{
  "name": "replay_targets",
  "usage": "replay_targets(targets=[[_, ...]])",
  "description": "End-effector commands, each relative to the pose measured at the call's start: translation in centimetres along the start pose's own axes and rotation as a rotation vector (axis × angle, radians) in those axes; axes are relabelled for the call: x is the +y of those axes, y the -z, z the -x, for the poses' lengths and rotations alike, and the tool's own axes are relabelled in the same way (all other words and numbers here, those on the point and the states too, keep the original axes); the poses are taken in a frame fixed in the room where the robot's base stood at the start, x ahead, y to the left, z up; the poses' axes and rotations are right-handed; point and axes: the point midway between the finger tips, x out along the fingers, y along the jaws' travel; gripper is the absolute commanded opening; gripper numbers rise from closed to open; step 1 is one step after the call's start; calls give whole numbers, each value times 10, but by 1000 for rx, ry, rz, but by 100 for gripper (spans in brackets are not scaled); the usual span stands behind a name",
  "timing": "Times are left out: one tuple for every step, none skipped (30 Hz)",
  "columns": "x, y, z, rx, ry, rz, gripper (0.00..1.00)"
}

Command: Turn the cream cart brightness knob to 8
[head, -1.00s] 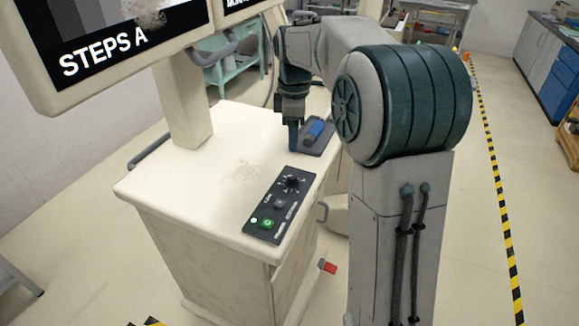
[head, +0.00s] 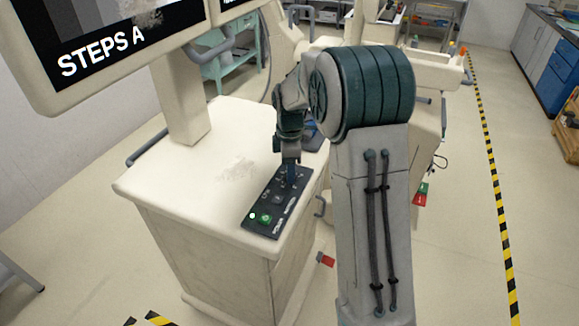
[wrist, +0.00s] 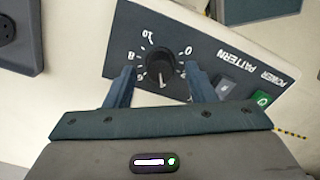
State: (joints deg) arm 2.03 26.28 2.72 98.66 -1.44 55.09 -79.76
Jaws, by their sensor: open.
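The cream cart (head: 200,165) carries a dark control panel (head: 262,226) on its top near the right edge. The wrist view shows the panel's round black knob (wrist: 160,66) with a numbered dial; 10, 8 and 0 are readable. Its white pointer line points toward the bottom of the picture, past the 6 side and away from 8. My gripper (wrist: 160,74) is open and empty, one finger to each side of the knob; I cannot tell whether they touch it. In the head view my gripper (head: 289,176) is down at the panel's far end and hides the knob.
A lit green power button (head: 265,218) and a grey pattern button (wrist: 225,86) sit beside the knob. The monitor post (head: 183,100) rises at the cart's back left. A dark tray (head: 316,140) lies beyond the panel. The cart top left of the panel is clear.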

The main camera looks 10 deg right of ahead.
Motion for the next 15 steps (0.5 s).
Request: replay_targets(targets=[[0, 0, -3, 0, 2, 0, 50], [0, 0, -5, 0, 2, 0, 50], [0, 0, -6, 0, 1, 0, 50], [0, 0, -7, 0, 0, 0, 50], [0, 0, -8, 0, 0, 0, 50], [0, 0, -8, 0, 0, 0, 50], [0, 0, -8, 0, 0, 0, 50], [0, 0, -8, 0, 0, 0, 50], [0, 0, -8, 0, 0, 0, 50], [0, 0, -8, 0, 0, 0, 50], [0, 0, -8, 0, 0, 0, 50], [0, 0, -8, 0, 0, 0, 44], [0, 0, -8, 0, 0, 0, 36], [0, 0, -8, 0, 0, 0, 28], [0, 0, -8, 0, 0, 0, 17]])
